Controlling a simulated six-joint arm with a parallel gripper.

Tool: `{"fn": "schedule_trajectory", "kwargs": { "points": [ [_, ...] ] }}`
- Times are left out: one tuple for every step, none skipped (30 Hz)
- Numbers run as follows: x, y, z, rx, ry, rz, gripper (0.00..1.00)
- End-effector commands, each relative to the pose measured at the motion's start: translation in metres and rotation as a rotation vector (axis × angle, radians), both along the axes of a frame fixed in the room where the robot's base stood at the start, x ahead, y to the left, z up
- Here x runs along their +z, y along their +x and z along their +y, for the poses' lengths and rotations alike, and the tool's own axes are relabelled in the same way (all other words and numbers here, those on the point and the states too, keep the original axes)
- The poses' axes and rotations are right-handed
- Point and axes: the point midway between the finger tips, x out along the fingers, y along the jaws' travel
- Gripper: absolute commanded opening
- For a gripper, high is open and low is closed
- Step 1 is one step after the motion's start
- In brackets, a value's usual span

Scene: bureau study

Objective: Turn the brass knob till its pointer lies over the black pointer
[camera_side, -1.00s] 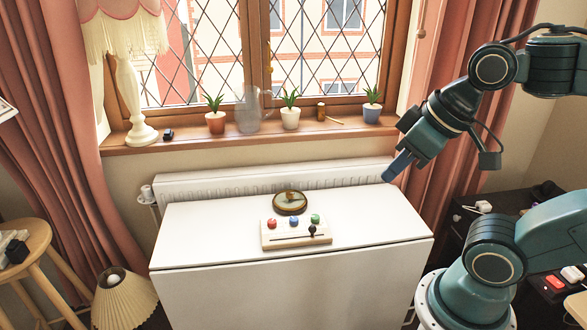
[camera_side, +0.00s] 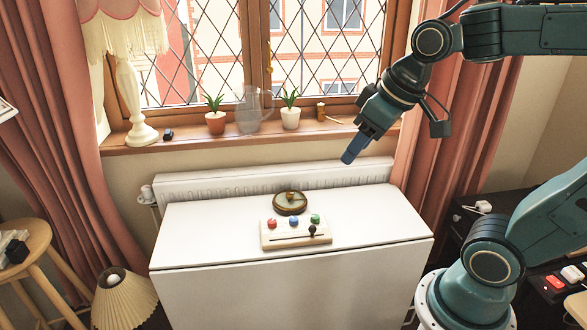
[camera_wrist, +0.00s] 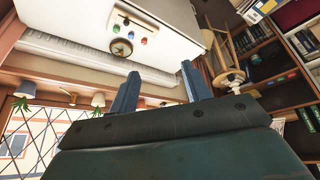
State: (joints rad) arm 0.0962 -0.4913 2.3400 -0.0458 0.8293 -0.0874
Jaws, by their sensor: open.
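The brass knob (camera_side: 290,196) sits on a round dial with a dark rim (camera_side: 277,207), near the back of the white table. The dial also shows in the wrist view (camera_wrist: 121,48), upside down. The brass pointer and the black pointer are too small to tell apart here. My gripper (camera_side: 348,158) is up and to the right of the dial, above the table's back right part, well apart from the knob. In the wrist view its two blue fingers (camera_wrist: 158,82) stand wide apart with nothing between them.
A cream control box (camera_side: 296,238) with red, blue and green buttons and a black-knobbed slider lies just in front of the dial. A white radiator (camera_side: 230,181) and a sill with potted plants (camera_side: 215,122) are behind. The table's right side (camera_side: 385,220) is clear.

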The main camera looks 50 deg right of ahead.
Motion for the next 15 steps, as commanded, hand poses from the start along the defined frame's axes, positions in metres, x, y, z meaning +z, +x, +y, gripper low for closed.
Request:
{"fn": "schedule_trajectory", "kwargs": {
  "points": [
    [0.000, 0.012, -0.004, 0.000, -0.002, 0.009, 0.48],
    [0.000, 0.019, -0.006, 0.004, -0.003, 0.011, 0.48],
    [0.000, 0.028, -0.009, 0.006, -0.006, 0.013, 0.48],
    [-0.001, 0.034, -0.012, 0.008, -0.007, 0.016, 0.48],
    [-0.001, 0.041, -0.014, 0.011, -0.009, 0.019, 0.48],
    [-0.002, 0.050, -0.018, 0.014, -0.010, 0.022, 0.48],
    [-0.003, 0.057, -0.021, 0.014, -0.011, 0.023, 0.48],
    [-0.004, 0.063, -0.024, 0.017, -0.012, 0.026, 0.48],
    [-0.006, 0.072, -0.028, 0.021, -0.013, 0.028, 0.48],
    [-0.008, 0.078, -0.031, 0.023, -0.014, 0.031, 0.48],
    [-0.009, 0.085, -0.034, 0.025, -0.015, 0.033, 0.48],
    [-0.012, 0.094, -0.039, 0.028, -0.015, 0.036, 0.48],
    [-0.014, 0.100, -0.042, 0.029, -0.016, 0.037, 0.48],
    [-0.016, 0.106, -0.046, 0.030, -0.017, 0.040, 0.48],
    [-0.019, 0.115, -0.051, 0.033, -0.017, 0.042, 0.48]
  ]
}}
